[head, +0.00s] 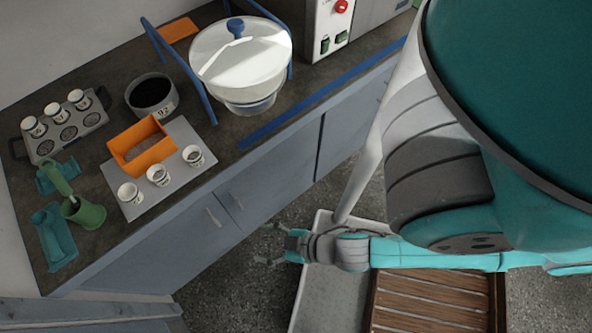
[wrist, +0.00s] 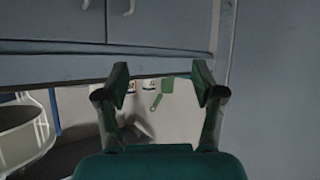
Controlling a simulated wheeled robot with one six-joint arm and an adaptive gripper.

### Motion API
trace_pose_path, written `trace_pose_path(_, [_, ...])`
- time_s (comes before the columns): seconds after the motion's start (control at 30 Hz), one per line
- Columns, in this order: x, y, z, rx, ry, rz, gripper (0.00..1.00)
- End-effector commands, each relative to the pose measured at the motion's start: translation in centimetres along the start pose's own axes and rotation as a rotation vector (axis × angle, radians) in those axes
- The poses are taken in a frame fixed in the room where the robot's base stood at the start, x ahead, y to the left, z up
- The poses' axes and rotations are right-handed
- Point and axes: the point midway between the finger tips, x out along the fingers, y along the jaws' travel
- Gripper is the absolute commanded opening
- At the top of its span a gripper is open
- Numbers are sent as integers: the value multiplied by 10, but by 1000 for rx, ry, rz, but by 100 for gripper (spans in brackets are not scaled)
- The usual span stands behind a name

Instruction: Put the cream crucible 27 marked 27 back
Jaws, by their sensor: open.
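Three small pale crucibles stand on a grey plate at the counter front: a left one (head: 130,193), a middle one (head: 158,175) and a right one (head: 193,155). Three more (head: 54,111) sit in the back row of a grey rack (head: 45,149); its front row shows dark round places. The crucibles' marks are too small to read, so I cannot tell which is 27. My gripper (head: 274,246) is open and empty, in front of the cabinets and apart from the crucibles. Its two spread fingers also show in the wrist view (wrist: 161,82).
An orange tray (head: 143,146) stands on the grey plate (head: 178,188). A dark-filled pan (head: 152,95), a lidded sieve shaker (head: 240,60), a green holder (head: 84,213) and teal trays (head: 55,238) share the counter. Cabinet fronts (head: 265,180) drop below.

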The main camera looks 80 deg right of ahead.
Motion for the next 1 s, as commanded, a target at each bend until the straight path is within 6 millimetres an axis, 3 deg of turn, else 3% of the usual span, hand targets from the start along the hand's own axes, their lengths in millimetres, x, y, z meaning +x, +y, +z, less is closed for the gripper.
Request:
trace_pose_path(0.03, [-21, 1, -2, 15, 17, -8, 68])
trace_pose_path(0.2, [-79, 2, -30, 56, 115, -8, 68])
trace_pose_path(0.4, [-122, 10, -59, 90, 204, 37, 68])
trace_pose_path(0.57, [-134, 14, -68, 97, 230, 56, 68])
trace_pose_path(1.0, [-134, 14, -68, 97, 232, 56, 68])
